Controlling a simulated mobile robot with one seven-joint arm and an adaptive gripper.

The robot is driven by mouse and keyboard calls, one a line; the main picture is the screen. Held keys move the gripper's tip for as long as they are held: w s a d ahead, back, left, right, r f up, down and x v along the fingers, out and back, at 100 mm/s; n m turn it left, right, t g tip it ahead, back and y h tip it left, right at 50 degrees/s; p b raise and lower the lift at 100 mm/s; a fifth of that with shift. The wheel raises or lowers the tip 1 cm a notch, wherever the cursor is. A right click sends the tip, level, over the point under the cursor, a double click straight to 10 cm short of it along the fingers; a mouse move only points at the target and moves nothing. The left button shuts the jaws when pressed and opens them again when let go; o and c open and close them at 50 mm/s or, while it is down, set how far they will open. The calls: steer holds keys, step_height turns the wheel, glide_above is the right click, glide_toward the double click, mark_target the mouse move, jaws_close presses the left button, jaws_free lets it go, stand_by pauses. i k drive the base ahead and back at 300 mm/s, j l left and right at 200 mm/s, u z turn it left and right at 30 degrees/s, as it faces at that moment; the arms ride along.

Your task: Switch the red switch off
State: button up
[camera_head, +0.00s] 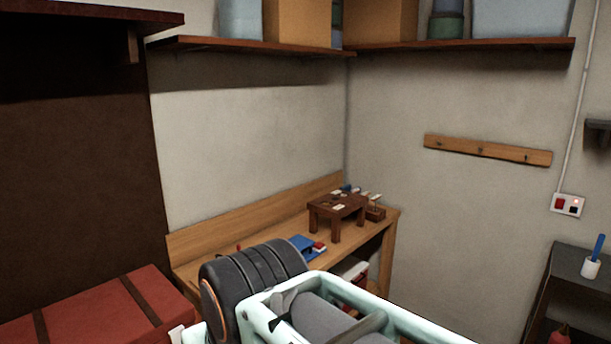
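A white wall plate (567,205) is fixed to the right wall, below a thin vertical conduit. The red switch (560,203) is on its left half. A dark socket or second element with a small light spot sits on its right half. The switch is too small to tell its position. My arm fills the bottom middle of the view, well to the left of the plate and apart from it. My gripper's fingertips are not visible.
A wooden workbench (290,238) with a small brown stand (338,207) is in the corner. A red chest (95,318) is at lower left.

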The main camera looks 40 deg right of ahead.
mark_target(559, 204)
steer(key=z, duration=2.75)
steer(key=i+l+u, duration=0.3)
steer(key=i, duration=0.4)
steer(key=i+l+u, duration=0.35)
steer(key=i, duration=0.35)
steer(key=i+l+u, duration=0.3)
steer(key=i+l, duration=0.15)
steer(key=i, duration=0.2)
steer(key=k+l+u, duration=0.1)
steer(key=k+u, duration=0.35)
steer(key=k, duration=0.35)
